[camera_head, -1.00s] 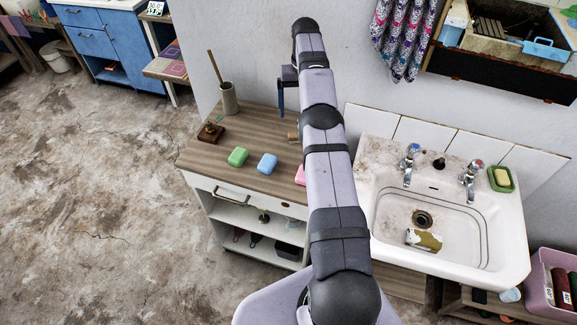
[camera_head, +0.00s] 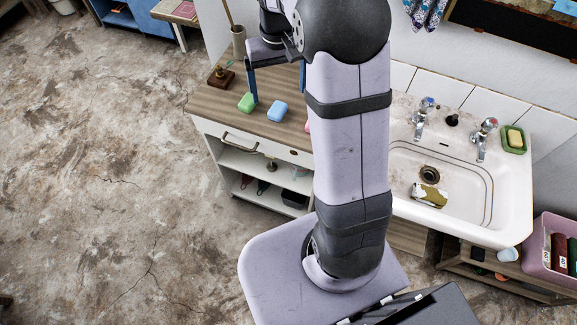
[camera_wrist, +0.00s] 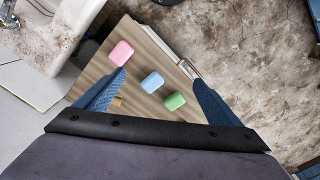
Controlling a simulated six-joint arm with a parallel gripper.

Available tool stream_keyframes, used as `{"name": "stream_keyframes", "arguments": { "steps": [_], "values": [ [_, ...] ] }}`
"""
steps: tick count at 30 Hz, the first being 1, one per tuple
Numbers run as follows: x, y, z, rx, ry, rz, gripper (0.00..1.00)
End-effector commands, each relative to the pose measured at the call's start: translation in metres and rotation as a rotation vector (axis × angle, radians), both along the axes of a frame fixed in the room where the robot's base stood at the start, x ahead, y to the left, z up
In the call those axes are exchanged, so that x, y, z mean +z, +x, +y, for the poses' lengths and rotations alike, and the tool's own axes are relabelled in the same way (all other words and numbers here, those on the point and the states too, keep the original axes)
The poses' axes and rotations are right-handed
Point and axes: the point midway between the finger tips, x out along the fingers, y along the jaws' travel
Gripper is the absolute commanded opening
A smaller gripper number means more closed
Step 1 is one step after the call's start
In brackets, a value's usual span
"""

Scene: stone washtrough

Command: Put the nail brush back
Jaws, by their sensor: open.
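My gripper (camera_head: 278,97) is open and empty, pointing down over the wooden counter (camera_head: 205,100). In the wrist view (camera_wrist: 160,77) its blue fingers are spread on either side of a blue block (camera_wrist: 152,82), with no contact visible. A green block (camera_wrist: 174,101) and a pink block (camera_wrist: 122,53) lie on either side of the blue one. A small tan wooden piece (camera_wrist: 117,101) shows partly behind the left finger in the wrist view. A dark brown piece with a knob (camera_head: 222,76) sits at the counter's left end. I cannot tell which, if any, is the nail brush.
A pot with a stick (camera_head: 238,40) stands at the back left of the counter. The sink (camera_head: 510,195), right of my arm, holds a mottled olive-and-white piece (camera_head: 429,196). A yellow bar in a green dish (camera_head: 514,138) sits by the taps. The counter's front drawer has a handle (camera_head: 240,145).

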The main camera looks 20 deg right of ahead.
Motion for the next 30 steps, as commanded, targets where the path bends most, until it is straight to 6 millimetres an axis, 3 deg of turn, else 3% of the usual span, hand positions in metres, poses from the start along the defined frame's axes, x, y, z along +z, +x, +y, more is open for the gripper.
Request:
{"name": "stream_keyframes", "arguments": {
  "steps": [3,9,15,21,30],
  "values": [
    [-0.003,-0.045,0.021,0.038,0.000,0.000,0.88],
    [-0.018,-0.121,0.046,0.093,-0.001,-0.001,0.88],
    [-0.034,-0.176,0.058,0.129,0.000,0.001,0.88],
    [-0.042,-0.198,0.061,0.143,0.000,0.002,0.88],
    [-0.043,-0.200,0.062,0.144,0.000,0.004,0.88]
  ]
}}
